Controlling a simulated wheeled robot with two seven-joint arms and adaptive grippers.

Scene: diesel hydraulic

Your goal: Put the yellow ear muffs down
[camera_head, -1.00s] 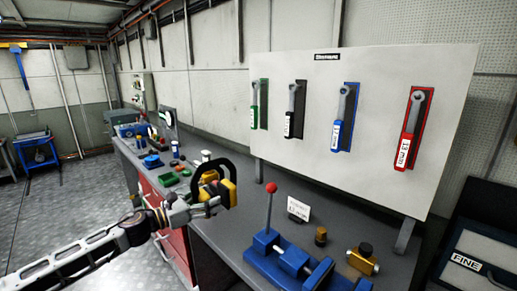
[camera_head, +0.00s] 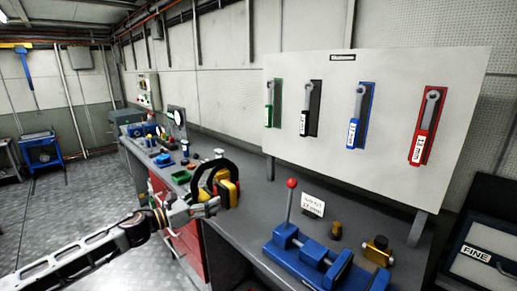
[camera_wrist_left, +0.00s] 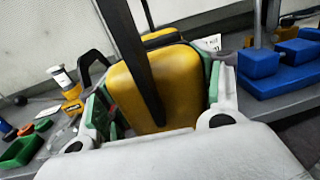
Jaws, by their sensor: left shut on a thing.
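The yellow ear muffs (camera_head: 229,192), with a black headband, are at my left gripper (camera_head: 208,203) in the head view, over or at the front edge of the grey workbench (camera_head: 243,227). In the left wrist view, a large yellow ear cup (camera_wrist_left: 165,85) sits between the green-padded fingers of my left gripper (camera_wrist_left: 155,105), which is shut on it. The black band runs up across the cup. I cannot tell whether the ear muffs touch the bench. My right gripper is not in view.
A blue vise (camera_head: 305,258) with a red-knobbed lever stands on the near bench, beside a white card (camera_head: 313,204) and a small yellow-black part (camera_head: 377,250). A green tray (camera_head: 181,177) and small items lie farther back. A wrench board (camera_head: 385,120) stands behind.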

